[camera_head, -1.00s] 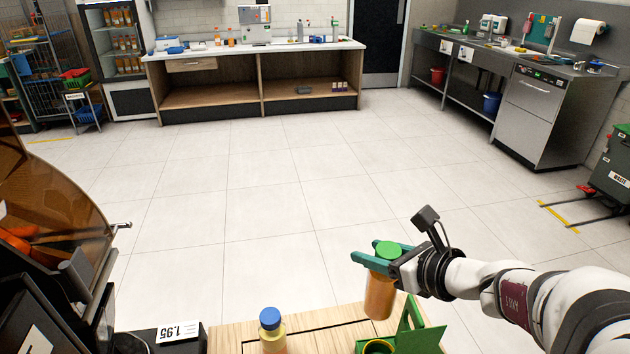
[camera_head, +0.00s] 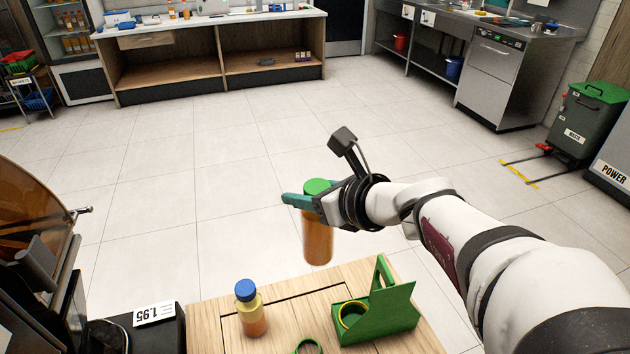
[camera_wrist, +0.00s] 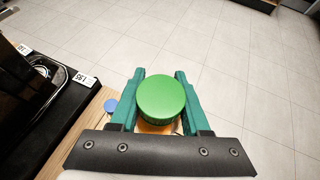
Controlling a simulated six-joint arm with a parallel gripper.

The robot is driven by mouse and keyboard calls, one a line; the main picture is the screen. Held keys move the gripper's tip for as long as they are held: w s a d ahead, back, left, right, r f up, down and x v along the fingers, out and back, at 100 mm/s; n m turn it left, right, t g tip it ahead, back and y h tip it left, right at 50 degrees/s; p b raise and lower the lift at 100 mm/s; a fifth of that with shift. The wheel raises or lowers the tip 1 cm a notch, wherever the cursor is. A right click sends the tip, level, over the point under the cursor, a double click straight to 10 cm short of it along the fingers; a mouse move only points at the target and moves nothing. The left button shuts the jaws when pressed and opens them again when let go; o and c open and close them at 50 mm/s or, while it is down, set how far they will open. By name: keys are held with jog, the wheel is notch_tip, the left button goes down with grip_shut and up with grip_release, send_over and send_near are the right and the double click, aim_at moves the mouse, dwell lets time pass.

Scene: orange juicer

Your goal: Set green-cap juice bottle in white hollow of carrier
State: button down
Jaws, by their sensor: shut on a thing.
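The green-cap juice bottle (camera_head: 318,237) is orange and upright, held above and behind the wooden counter in the head view. My gripper (camera_head: 300,201) is shut on it just under the cap. In the wrist view the green cap (camera_wrist: 161,98) sits between the teal fingers of my gripper (camera_wrist: 160,92). The green carrier (camera_head: 383,318) stands on the right part of the counter, in front of and below the bottle. It has a tall handle and a hollow with a yellow ring (camera_head: 352,315). I cannot make out a white hollow in it.
A blue-cap bottle (camera_head: 252,310) stands on the wooden counter (camera_head: 205,322), left of the carrier. A green ring (camera_head: 308,347) shows at the bottom edge. A black box with a price tag (camera_head: 154,314) and the juicer (camera_head: 35,220) are at left.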

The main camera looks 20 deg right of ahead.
jog(key=a+r, duration=0.3)
jog(key=r, duration=0.4)
jog(key=m+t+h, duration=0.1)
jog(key=m+h, duration=0.4)
send_over(379, 298)
jog(key=w+d, duration=0.2)
jog(key=d, duration=0.6)
notch_tip(379, 298, down, 10)
jog(key=s+d+f, duration=0.3)
jog(key=s+f, duration=0.5)
jog(key=w+a+f, duration=0.5)
jog(key=w+f, duration=0.4)
jog(key=f, duration=0.2)
jog(key=shift+a+f, duration=0.35)
jog(key=shift+f, duration=0.05)
jog(key=shift+w, duration=0.1)
jog(key=c, duration=0.7)
grip_release()
jog(key=shift+o, duration=0.2)
